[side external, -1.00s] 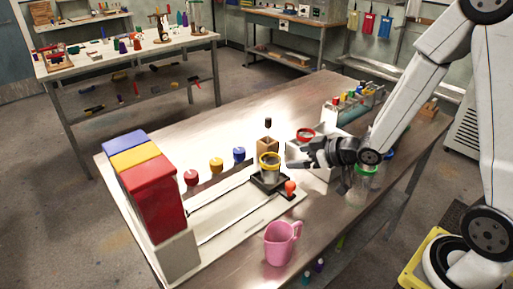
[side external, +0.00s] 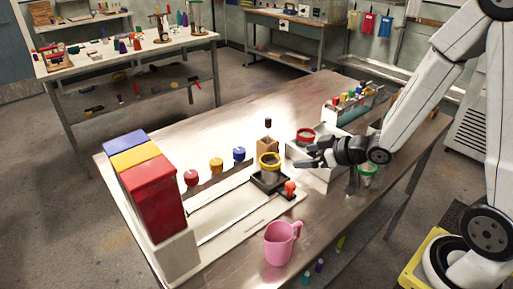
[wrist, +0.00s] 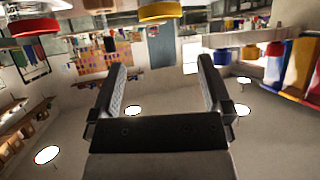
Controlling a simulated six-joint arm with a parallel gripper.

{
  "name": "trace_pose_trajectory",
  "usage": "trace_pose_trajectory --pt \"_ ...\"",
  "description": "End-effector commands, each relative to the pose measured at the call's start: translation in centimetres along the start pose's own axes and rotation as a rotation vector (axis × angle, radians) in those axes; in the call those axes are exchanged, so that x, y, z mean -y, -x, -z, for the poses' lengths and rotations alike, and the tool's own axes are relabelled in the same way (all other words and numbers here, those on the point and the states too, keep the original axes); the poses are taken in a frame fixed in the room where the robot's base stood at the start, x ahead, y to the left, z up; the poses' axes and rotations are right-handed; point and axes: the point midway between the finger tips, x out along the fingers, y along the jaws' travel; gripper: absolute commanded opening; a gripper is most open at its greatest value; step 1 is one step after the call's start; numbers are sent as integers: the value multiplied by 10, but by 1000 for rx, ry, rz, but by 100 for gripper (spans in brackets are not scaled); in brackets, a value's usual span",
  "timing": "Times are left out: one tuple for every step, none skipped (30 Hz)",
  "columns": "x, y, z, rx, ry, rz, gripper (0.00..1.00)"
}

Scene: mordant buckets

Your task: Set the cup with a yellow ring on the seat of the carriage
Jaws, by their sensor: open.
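The cup with a yellow ring (side external: 269,166) stands upright on the black seat of the carriage (side external: 264,184), which has an orange-red knob at its right. My gripper (side external: 312,157) is to the right of the cup, apart from it, with open fingers and nothing visible between them. In the wrist view the open fingers (wrist: 161,65) have an empty gap. The yellow ring (wrist: 160,12) shows at the top of that view, beyond the gap.
A white open box (side external: 318,172) is beside my gripper, with a red-ringed cup (side external: 305,134) near it. A green-ringed cup (side external: 367,171) stands right. A pink mug (side external: 280,246) is at the front edge. Coloured bins (side external: 152,195) stand left; a bottle rack (side external: 350,103) stands behind.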

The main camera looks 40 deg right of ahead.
Motion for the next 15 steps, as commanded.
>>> trace_pose_trajectory --pt "0 0 0 5 1 -4 100" --pt "-1 0 0 11 1 -8 100" --pt "-1 0 -1 20 1 -15 100" --pt "-2 0 -2 29 2 -21 100" --pt "-2 0 -2 41 2 -29 100" --pt "-3 0 -4 59 0 -42 100" --pt "-4 1 -5 75 -1 -52 100" --pt "-5 1 -6 93 -3 -64 100" --pt "-6 2 -8 120 -5 -81 100" --pt "-6 3 -10 142 -7 -94 100" --pt "-7 4 -12 166 -11 -107 100" --pt "-8 6 -15 201 -17 -125 100" --pt "-8 7 -17 227 -22 -139 100" --pt "-8 9 -19 255 -28 -151 100" --pt "-8 12 -22 293 -37 -167 100"
